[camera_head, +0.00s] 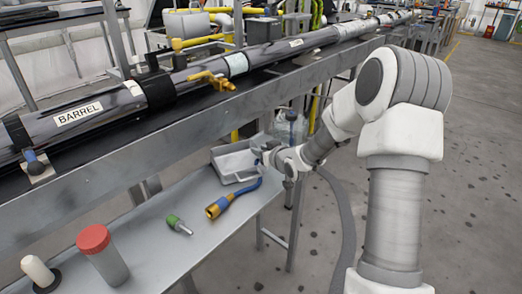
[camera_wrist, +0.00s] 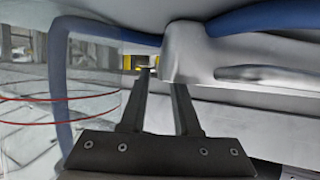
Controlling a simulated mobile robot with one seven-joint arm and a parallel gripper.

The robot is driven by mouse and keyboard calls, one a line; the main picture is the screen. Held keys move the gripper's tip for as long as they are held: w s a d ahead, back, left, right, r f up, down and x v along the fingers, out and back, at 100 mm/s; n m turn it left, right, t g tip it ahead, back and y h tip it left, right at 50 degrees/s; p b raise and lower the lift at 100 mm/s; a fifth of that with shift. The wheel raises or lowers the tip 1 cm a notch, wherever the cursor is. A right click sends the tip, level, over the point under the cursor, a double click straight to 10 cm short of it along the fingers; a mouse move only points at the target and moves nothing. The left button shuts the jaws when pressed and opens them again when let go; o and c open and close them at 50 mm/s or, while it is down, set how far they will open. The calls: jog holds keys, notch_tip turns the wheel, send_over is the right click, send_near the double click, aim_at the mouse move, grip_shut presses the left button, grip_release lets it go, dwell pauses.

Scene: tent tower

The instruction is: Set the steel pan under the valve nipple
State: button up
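The steel pan (camera_head: 226,165) is a shallow grey rectangular tray on the lower shelf. My gripper (camera_head: 262,158) is at the pan's right edge in the head view, close to its rim. In the wrist view the two dark fingers of my gripper (camera_wrist: 160,82) stand apart. A pale grey shape (camera_wrist: 195,55) covers the right fingertip, so I cannot tell whether the pan's rim is between them. The brass valve (camera_head: 210,80) sits on the barrel (camera_head: 95,112) above the shelf, its nipple pointing toward the front right.
On the lower shelf (camera_head: 160,205) are a brass fitting with a blue hose (camera_head: 216,207), a green-tipped piece (camera_head: 178,225), a red-capped jar (camera_head: 104,256) and a white cylinder (camera_head: 38,271). A grey beam (camera_head: 150,147) runs between shelf and barrel. A clear bottle (camera_head: 290,126) stands behind my gripper.

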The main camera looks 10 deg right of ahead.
jog(key=shift+r, duration=0.15)
jog(key=shift+r+p, duration=0.25)
jog(key=shift+p, duration=0.1)
jog(key=p+v, duration=0.3)
jog(key=v, duration=0.9)
jog(key=shift+r+p, duration=0.25)
jog(key=shift+p, duration=0.15)
